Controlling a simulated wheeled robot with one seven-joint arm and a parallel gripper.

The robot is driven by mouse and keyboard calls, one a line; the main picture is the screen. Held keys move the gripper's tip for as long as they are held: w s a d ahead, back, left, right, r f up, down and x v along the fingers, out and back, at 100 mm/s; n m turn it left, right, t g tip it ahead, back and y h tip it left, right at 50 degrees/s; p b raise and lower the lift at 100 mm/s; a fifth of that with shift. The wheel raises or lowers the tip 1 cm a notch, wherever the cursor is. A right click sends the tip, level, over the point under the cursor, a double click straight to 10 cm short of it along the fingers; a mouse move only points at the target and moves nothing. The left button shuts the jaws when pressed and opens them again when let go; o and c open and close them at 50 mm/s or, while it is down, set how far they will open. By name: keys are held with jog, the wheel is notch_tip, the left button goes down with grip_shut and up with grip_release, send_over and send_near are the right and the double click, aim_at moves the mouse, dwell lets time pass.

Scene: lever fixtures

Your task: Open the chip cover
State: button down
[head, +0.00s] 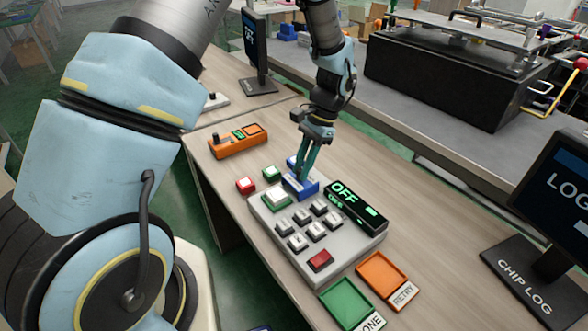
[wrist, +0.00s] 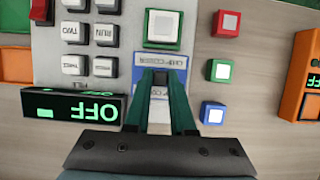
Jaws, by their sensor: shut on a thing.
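The blue chip cover (head: 300,189) sits at the far end of the grey keypad panel (head: 345,243), beside the black display reading OFF (head: 355,206). In the wrist view the cover (wrist: 145,62) has a pale label with upside-down lettering. My gripper (head: 303,176) reaches down onto it from above. In the wrist view the two green fingers (wrist: 161,80) are close together over the cover and shut on it. They hide its middle and the exact contact. I cannot tell whether the cover is raised.
A white button in a green frame (wrist: 163,28) is right next to the cover. Small red (wrist: 227,23), green (wrist: 220,70) and blue (wrist: 213,113) buttons stand beside the panel. An orange control box (head: 238,141) and green (head: 346,303) and orange (head: 383,275) trays flank it.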

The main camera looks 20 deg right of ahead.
jog(key=c, duration=0.8)
grip_release()
jog(key=shift+o, duration=0.2)
jog(key=b+v, duration=0.2)
jog(key=v, duration=0.8)
jog(key=shift+r, duration=0.4)
jog(key=shift+w, duration=0.1)
jog(key=w+a+r+n+h, duration=0.15)
jog(key=a+n, duration=0.25)
jog(key=a, duration=0.5)
jog(key=w+a+n+h, duration=0.2)
jog(key=a+n, duration=0.1)
jog(key=a, duration=0.7)
jog(key=s+a+n+t+h, duration=0.1)
jog(key=s+a+n, duration=0.4)
jog(key=a, duration=0.8)
jog(key=shift+s+f+n+t, duration=0.2)
jog(key=shift+n+t, duration=0.6)
jog(key=shift+t, duration=0.1)
